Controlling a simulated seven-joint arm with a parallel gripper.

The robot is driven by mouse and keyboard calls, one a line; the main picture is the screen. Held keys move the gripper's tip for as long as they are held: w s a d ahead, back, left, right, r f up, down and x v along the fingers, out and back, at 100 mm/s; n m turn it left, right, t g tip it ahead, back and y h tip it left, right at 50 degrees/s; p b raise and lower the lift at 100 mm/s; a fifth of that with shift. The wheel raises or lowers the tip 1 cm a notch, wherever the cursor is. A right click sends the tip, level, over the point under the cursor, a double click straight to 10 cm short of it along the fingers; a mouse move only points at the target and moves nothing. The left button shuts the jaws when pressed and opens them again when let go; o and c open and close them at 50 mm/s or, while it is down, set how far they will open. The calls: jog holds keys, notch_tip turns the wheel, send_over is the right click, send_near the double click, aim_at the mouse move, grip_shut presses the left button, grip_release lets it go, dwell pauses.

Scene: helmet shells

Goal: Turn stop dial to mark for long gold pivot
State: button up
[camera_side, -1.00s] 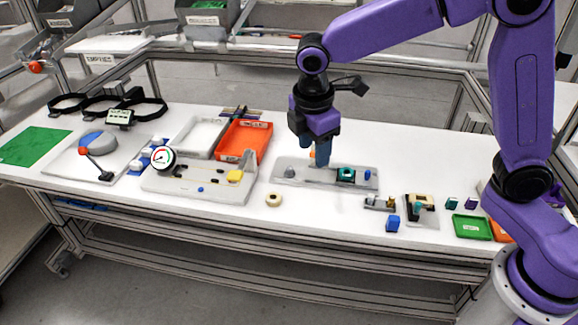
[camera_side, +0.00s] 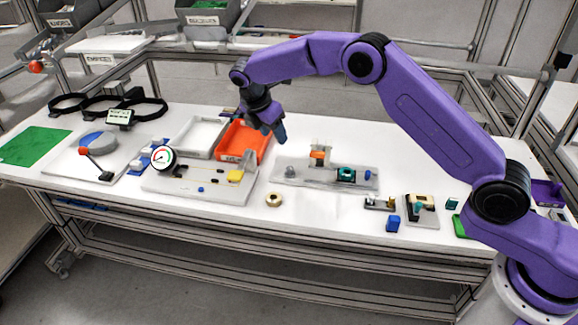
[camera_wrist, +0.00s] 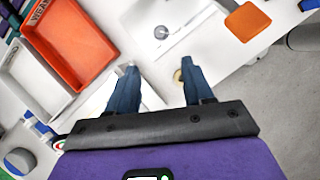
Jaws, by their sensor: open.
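My gripper (camera_side: 272,130) is open and empty, held above the table beside the orange tray. In the wrist view its two blue fingers (camera_wrist: 157,86) are spread with nothing between them. A grey plate (camera_side: 305,180) lies to its right. The plate carries a round grey knob (camera_side: 290,172), which also shows in the wrist view (camera_wrist: 161,32), an upright piece with an orange part (camera_side: 319,155), a teal block (camera_side: 346,174) and a blue knob (camera_side: 368,175). I cannot tell which knob is the stop dial, and no mark is legible. I cannot pick out a long gold pivot.
An orange tray (camera_side: 233,154) and a white tray (camera_side: 184,146) stand at the back. A fixture plate (camera_side: 160,186) with a round gauge (camera_side: 163,158) is at left. A tan ring (camera_side: 274,200) and blue block (camera_side: 392,224) lie near the front edge.

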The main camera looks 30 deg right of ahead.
aim_at(290, 168)
jog(key=x, duration=1.7)
grip_shut()
